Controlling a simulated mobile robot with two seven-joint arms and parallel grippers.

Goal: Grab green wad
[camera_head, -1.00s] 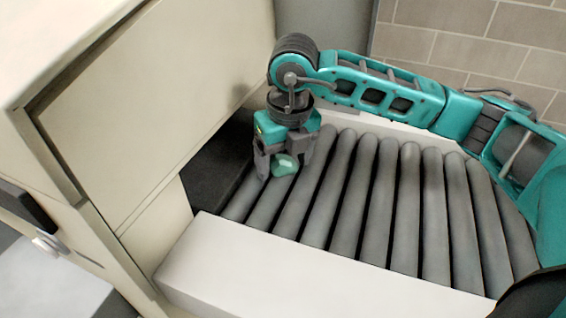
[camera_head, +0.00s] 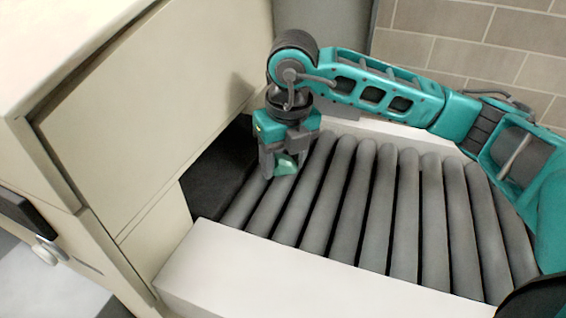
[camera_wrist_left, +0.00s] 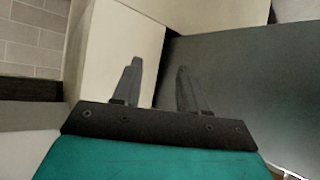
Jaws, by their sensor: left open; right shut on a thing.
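The green wad (camera_head: 286,165) is at the far left end of the roller conveyor (camera_head: 345,200) in the head view. My right gripper (camera_head: 283,172) points down there and is shut on the wad, with its fingers on either side of it. The fingers partly hide the wad, and I cannot tell whether it still touches the rollers. My left gripper (camera_wrist_left: 158,85) shows only in the left wrist view. Its two fingers are apart with nothing between them.
A large cream cabinet (camera_head: 150,110) stands left of the rollers, with a dark opening (camera_head: 215,170) at the conveyor's end. White rails (camera_head: 300,275) edge the conveyor. A brick wall (camera_head: 470,45) is behind. Most rollers are bare.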

